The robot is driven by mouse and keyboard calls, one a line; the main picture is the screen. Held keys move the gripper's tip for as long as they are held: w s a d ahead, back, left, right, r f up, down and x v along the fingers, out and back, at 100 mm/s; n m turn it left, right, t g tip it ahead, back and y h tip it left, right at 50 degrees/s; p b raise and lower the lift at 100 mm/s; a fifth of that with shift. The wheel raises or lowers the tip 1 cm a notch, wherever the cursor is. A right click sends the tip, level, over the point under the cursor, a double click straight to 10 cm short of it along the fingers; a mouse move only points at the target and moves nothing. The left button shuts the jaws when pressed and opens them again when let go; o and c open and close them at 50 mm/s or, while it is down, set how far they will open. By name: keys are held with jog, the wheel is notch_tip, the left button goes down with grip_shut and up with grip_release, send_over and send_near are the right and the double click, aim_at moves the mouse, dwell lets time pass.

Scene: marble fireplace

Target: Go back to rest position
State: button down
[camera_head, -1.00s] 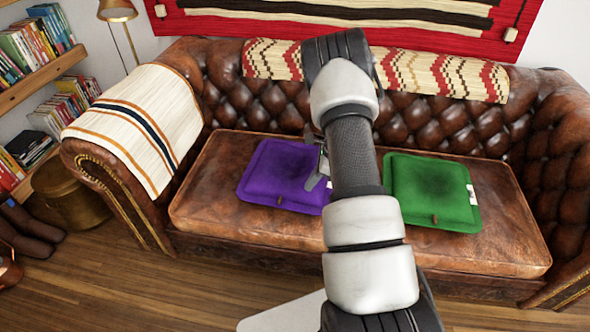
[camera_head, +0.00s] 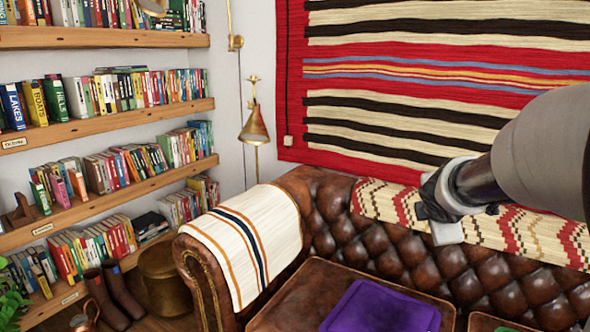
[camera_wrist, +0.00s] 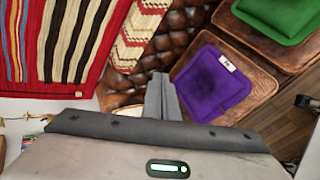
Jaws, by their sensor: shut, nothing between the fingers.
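My gripper (camera_head: 446,232) is at the end of my raised arm, at the right of the head view, in front of the sofa's backrest. In the wrist view its fingers (camera_wrist: 161,97) are together with nothing between them. A purple cushion (camera_head: 382,308) lies on the brown leather sofa (camera_head: 340,235), below my gripper in the head view and apart from it. The purple cushion also shows in the wrist view (camera_wrist: 213,83), right of the fingers. A green cushion (camera_wrist: 277,15) lies farther right there.
A patterned throw (camera_head: 540,235) hangs over the backrest, and a striped blanket (camera_head: 250,238) covers the sofa arm. A red striped hanging (camera_head: 430,75) is on the wall. Bookshelves (camera_head: 110,112), a brass lamp (camera_head: 254,125) and boots (camera_head: 115,293) stand at the left.

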jog(key=s+a+m+g+y, duration=0.1)
jog(key=s+a+m, duration=0.5)
jog(key=s, duration=0.3)
jog(key=s+a+f+m+g+y+p, duration=0.1)
jog(key=s+a+m+g+y, duration=0.1)
jog(key=s+a+m, duration=0.5)
jog(key=s+a+m+g+y, duration=0.1)
jog(key=s+a+m, duration=0.3)
jog(key=s, duration=0.8)
notch_tip(320, 180, up, 21)
jog(key=p, duration=2.1)
jog(key=shift+w+d, duration=0.35)
jog(key=shift+w, duration=0.1)
